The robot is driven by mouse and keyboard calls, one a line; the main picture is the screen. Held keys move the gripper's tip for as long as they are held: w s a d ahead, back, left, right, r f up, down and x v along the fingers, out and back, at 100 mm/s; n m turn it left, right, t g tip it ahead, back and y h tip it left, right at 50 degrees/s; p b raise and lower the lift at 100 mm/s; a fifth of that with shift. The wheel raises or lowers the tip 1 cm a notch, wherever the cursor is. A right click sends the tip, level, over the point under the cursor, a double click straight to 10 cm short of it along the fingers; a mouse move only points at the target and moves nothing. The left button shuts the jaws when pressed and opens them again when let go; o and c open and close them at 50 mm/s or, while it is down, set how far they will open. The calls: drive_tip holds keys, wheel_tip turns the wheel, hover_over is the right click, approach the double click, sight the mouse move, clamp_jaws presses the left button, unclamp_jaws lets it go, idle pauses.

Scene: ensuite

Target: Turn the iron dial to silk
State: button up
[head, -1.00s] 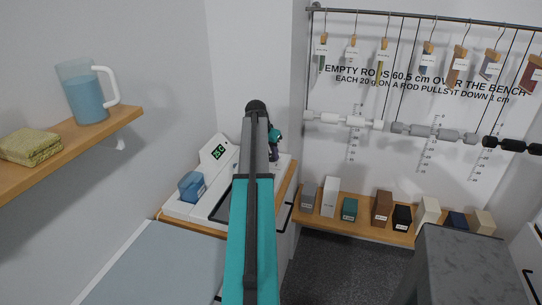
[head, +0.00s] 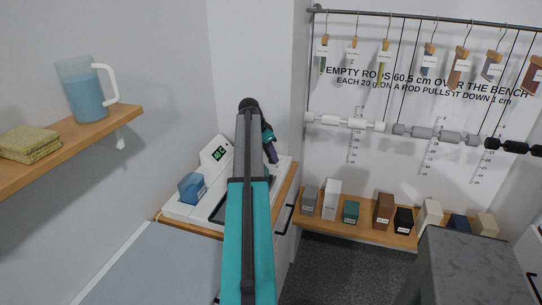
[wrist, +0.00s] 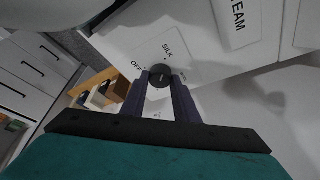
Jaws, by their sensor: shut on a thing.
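The iron dial (wrist: 161,75) is a round dark knob on a white panel in the wrist view. Printed labels sit around it: OFF (wrist: 138,66) to its left and SILK (wrist: 168,50) just above it. My gripper (wrist: 161,83) has its two dark fingers closed on the sides of the dial. I cannot clearly read where the dial's pointer stands. In the head view, the white ironing unit (head: 178,211) stands in the corner with a small green display (head: 219,153). My arm hides the dial there, and part of my gripper (head: 270,150) shows beyond it.
A blue tank (head: 192,187) sits on the unit's left. A wooden shelf (head: 110,123) with a jug (head: 85,92) and folded cloth (head: 32,143) is at the left. Several blocks line a low shelf (head: 340,226) at the right, under hanging rods.

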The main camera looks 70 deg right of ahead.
drive_tip(key=o, duration=1.1)
drive_tip(key=shift+c, duration=0.2)
drive_tip(key=shift+r, duration=0.1)
drive_tip(key=b+v, duration=0.2)
drive_tip(key=v, duration=1.1)
drive_tip(key=shift+r+b, duration=0.3)
drive_tip(key=shift+b, duration=0.1)
